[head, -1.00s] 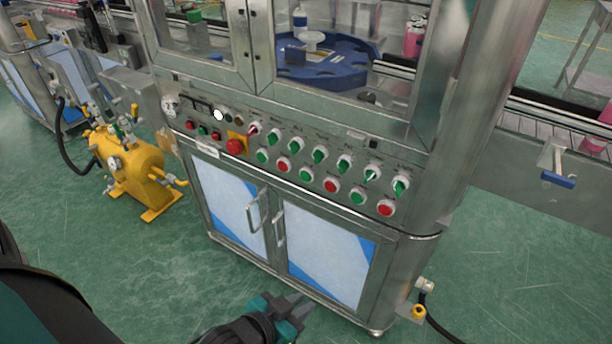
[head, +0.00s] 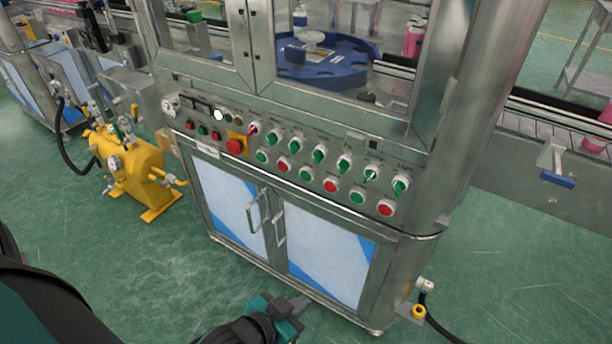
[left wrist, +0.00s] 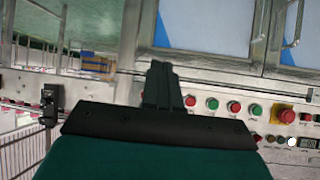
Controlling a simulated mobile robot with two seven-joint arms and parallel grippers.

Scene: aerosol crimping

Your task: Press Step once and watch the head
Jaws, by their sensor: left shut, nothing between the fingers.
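The control panel (head: 275,143) of the steel machine carries rows of green and red buttons, green selector knobs and a large red button on a yellow plate (head: 235,146). The labels are too small to read, so I cannot tell which control is Step. Behind the glass above it is a blue round table (head: 325,66) with a white piece (head: 312,38) over it; the head is not clear. My left gripper (head: 300,304) is shut and empty, low in front of the cabinet doors. In the left wrist view its fingers (left wrist: 161,82) are together, with panel buttons beyond. My right gripper is out of view.
A yellow pressure tank (head: 128,165) stands on the green floor to the left. Cabinet doors with handles (head: 258,212) are below the panel. A yellow-ended fitting with a black hose (head: 419,311) is at the lower right. A conveyor with pink items (head: 596,143) runs right.

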